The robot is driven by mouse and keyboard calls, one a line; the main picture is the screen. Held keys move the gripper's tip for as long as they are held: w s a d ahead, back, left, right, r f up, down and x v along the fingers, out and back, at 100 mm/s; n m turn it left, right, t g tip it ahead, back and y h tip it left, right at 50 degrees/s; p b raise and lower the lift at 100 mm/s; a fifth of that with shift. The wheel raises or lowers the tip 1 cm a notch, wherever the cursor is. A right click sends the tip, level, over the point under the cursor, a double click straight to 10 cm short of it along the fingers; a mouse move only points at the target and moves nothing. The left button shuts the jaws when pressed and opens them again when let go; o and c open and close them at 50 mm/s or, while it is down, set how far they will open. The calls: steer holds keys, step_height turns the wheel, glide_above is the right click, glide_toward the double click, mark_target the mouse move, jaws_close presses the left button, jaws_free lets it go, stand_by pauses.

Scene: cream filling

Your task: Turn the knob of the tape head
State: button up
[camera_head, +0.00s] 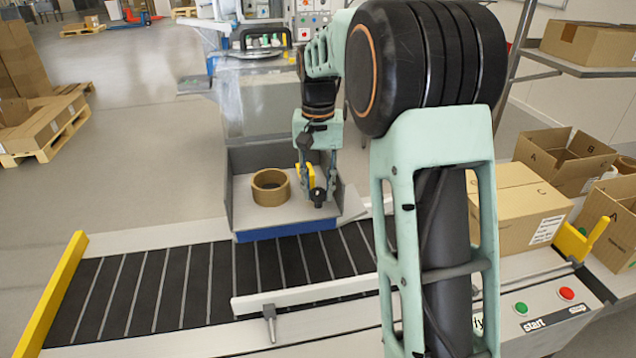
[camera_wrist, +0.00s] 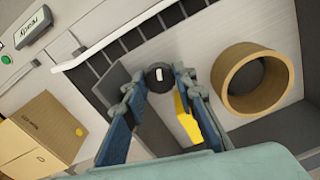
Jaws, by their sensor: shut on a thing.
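The tape head (camera_head: 232,205) is a grey open tray with a blue front edge beyond the conveyor. A brown roll of tape (camera_head: 271,187) stands in it and also shows at the right of the wrist view (camera_wrist: 251,80). The knob (camera_wrist: 158,75) is black and round with a small white mark, seen end-on in the wrist view. My gripper (camera_head: 318,188) reaches down over the right of the tray. Its fingertips (camera_wrist: 160,82) are shut on the knob, one on each side. A yellow part (camera_wrist: 188,116) lies just behind the right finger.
The conveyor (camera_head: 200,285) runs in front of the tape head, with a white guide rail (camera_head: 300,300) along it. Start and stop buttons (camera_head: 521,308) are at the front right. Cardboard boxes (camera_head: 515,205) stand on the right. My arm hides part of the conveyor.

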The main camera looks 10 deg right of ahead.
mark_target(317, 191)
steer(key=shift+n+p, duration=0.55)
steer(key=shift+n, duration=1.75)
steer(key=o, duration=1.2)
steer(key=shift+c, duration=0.2)
steer(key=shift+r, duration=0.15)
step_height(317, 191, up, 8)
steer(key=shift+a+f, duration=0.1)
steer(key=shift+a, duration=0.05)
